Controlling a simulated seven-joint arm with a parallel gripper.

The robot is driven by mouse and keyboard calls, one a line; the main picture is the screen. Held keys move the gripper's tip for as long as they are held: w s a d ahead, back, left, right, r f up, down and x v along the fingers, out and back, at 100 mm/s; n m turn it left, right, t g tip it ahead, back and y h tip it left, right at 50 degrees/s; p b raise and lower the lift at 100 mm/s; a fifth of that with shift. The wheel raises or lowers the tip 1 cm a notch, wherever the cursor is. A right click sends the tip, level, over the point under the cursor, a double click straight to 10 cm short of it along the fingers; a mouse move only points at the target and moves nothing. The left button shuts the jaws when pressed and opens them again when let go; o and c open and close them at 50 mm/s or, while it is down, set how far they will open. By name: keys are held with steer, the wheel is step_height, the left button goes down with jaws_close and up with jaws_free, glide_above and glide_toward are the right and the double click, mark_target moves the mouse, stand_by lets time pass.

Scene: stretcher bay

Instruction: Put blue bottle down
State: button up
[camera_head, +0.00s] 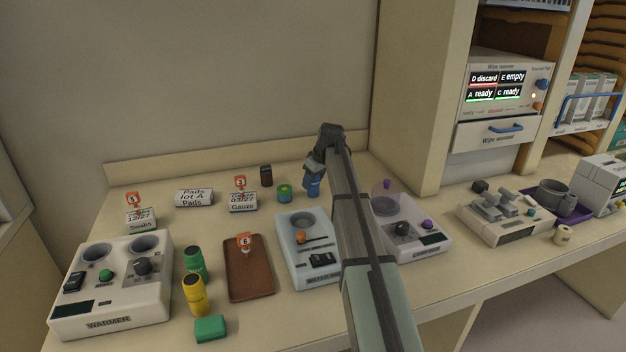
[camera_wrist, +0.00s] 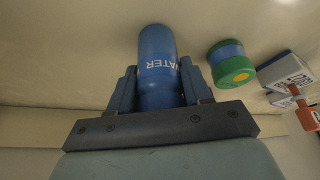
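The blue bottle (camera_head: 312,186), lettered "WATER", is at the back of the counter (camera_head: 150,225), below the end of my arm. In the wrist view the blue bottle (camera_wrist: 158,50) fills the space between the two fingers of my gripper (camera_wrist: 159,80), which press against its sides. In the head view my gripper (camera_head: 318,165) is partly hidden by my own arm. The bottle looks upright and close to the counter top. I cannot tell whether its base touches.
A green and blue round container (camera_head: 284,192) stands just left of the bottle, with a dark jar (camera_head: 266,175) behind it. The Gauze box (camera_head: 242,202) is further left. The water device (camera_head: 308,262) is in front, and a purple-knobbed device (camera_head: 412,235) is at right.

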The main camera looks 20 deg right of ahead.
steer(key=o, duration=0.4)
steer(key=shift+r, duration=0.1)
steer(key=v, duration=1.2)
